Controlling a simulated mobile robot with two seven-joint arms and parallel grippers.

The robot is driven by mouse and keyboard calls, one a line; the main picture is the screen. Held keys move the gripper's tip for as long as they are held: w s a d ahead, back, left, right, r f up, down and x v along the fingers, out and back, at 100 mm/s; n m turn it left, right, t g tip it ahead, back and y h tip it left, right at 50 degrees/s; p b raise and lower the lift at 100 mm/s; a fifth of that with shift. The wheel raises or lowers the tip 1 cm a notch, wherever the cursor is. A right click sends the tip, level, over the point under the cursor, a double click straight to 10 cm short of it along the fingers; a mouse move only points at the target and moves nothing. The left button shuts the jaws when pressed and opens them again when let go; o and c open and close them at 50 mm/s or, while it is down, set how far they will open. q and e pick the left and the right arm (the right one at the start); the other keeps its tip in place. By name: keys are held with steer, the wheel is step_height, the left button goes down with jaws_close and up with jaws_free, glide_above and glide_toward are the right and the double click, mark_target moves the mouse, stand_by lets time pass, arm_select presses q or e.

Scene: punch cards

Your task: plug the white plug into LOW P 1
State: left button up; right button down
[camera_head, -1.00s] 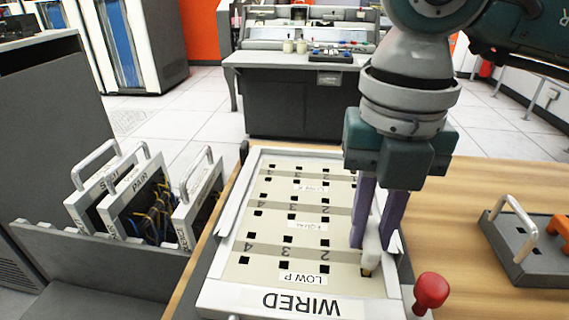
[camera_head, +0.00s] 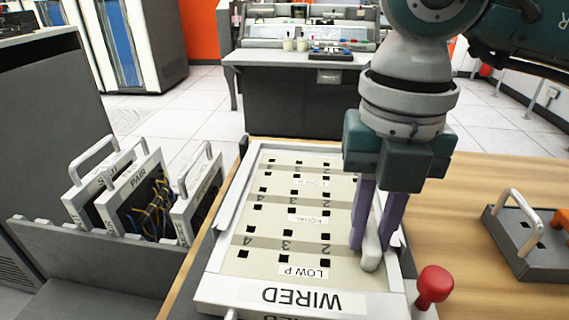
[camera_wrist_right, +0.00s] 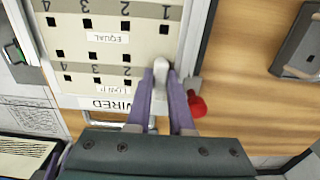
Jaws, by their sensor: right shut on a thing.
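The cream board marked WIRED (camera_head: 232,287) lies on the wooden table, its labels upside down in the head view. Its LOW P label (camera_head: 303,272) is by the near row of square holes, and the columns are numbered 4 to 1 from left to right. My right gripper (camera_head: 375,245) points down at the board's right end and is shut on the white plug (camera_head: 371,259). The plug (camera_wrist_right: 161,69) stands roughly upright at the column 1 end of the LOW P row. Its tip and the hole under it are hidden, so I cannot tell how deep it sits. My left gripper is out of view.
A red knob (camera_head: 435,283) stands close to the right of the board. A grey handled panel (camera_head: 535,250) lies on the table at right. Several handled panels, one marked PAIR (camera_head: 140,185), stand in a grey rack at left. Bare table lies between knob and grey panel.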

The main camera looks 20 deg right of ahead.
mark_target(368, 231)
steer(key=shift+f, duration=0.2)
steer(key=c, duration=1.2)
jaws_free()
steer(key=shift+c, duration=0.2)
steer(key=o, duration=0.5)
steer(key=shift+w, duration=0.1)
steer(key=shift+r, duration=0.1)
step_height(368, 231, up, 10)
steer(key=shift+a+f+p, duration=0.1)
steer(key=shift+p, duration=0.6)
